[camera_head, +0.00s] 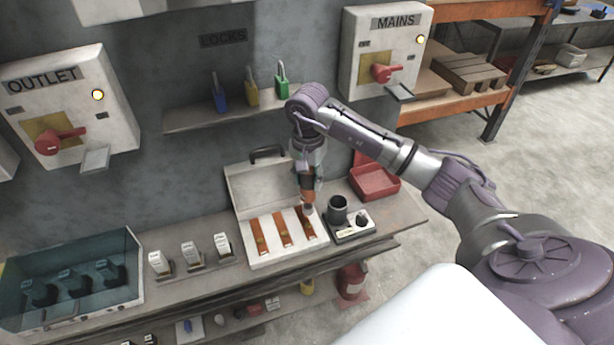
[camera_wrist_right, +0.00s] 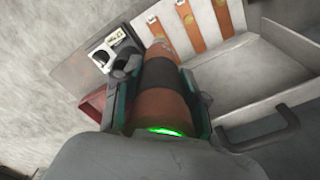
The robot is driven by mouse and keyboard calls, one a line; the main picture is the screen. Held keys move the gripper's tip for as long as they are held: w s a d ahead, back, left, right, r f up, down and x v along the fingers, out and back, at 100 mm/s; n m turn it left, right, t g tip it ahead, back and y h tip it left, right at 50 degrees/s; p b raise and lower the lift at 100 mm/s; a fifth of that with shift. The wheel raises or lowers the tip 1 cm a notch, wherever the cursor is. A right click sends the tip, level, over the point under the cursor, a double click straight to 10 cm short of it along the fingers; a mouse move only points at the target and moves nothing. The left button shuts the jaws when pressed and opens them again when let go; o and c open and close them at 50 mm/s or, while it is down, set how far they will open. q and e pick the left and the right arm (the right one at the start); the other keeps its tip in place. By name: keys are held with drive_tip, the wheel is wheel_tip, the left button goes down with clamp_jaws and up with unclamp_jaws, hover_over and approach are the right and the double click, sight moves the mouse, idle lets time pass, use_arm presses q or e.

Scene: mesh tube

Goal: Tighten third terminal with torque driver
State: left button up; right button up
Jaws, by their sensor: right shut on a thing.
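A white open box (camera_head: 290,250) on the bench holds three copper-coloured terminal strips side by side: left (camera_head: 259,236), middle (camera_head: 282,230) and right (camera_head: 305,224). My right gripper (camera_head: 308,180) is shut on the orange and black torque driver (camera_head: 307,192), which points down over the right strip. In the right wrist view the driver (camera_wrist_right: 165,100) sits between the fingers, with a green lit ring at its near end. It hides part of the right strip (camera_wrist_right: 154,27). I cannot tell whether its tip touches the terminal. My left gripper is not in view.
A base with a dark cup (camera_head: 338,210) stands right of the box, before a red tray (camera_head: 374,182). White-labelled blocks (camera_head: 191,254) and a teal bin (camera_head: 130,262) stand left. The box's raised lid (camera_head: 262,190) and a shelf with padlocks (camera_head: 252,93) are behind.

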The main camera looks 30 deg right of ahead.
sight(308, 198)
drive_tip(key=shift+f+b, duration=0.35)
drive_tip(key=shift+f, duration=0.4)
wheel_tip(308, 198, down, 2)
drive_tip(key=shift+a+f+b, duration=0.1)
drive_tip(key=shift+f+b, duration=0.1)
drive_tip(key=shift+b, duration=0.4)
drive_tip(key=shift+w+f+b, duration=0.1)
drive_tip(key=shift+f+b, duration=0.8)
drive_tip(key=shift+f, duration=0.1)
drive_tip(key=shift+b, duration=0.4)
drive_tip(key=shift+f+b, duration=0.5)
drive_tip(key=shift+b, duration=0.15)
idle(0.6)
drive_tip(key=shift+f+b, duration=0.25)
drive_tip(key=shift+b, duration=0.75)
idle(1.0)
drive_tip(key=shift+r, duration=0.15)
drive_tip(key=shift+r+p, duration=1.5)
drive_tip(key=shift+r, duration=1.4)
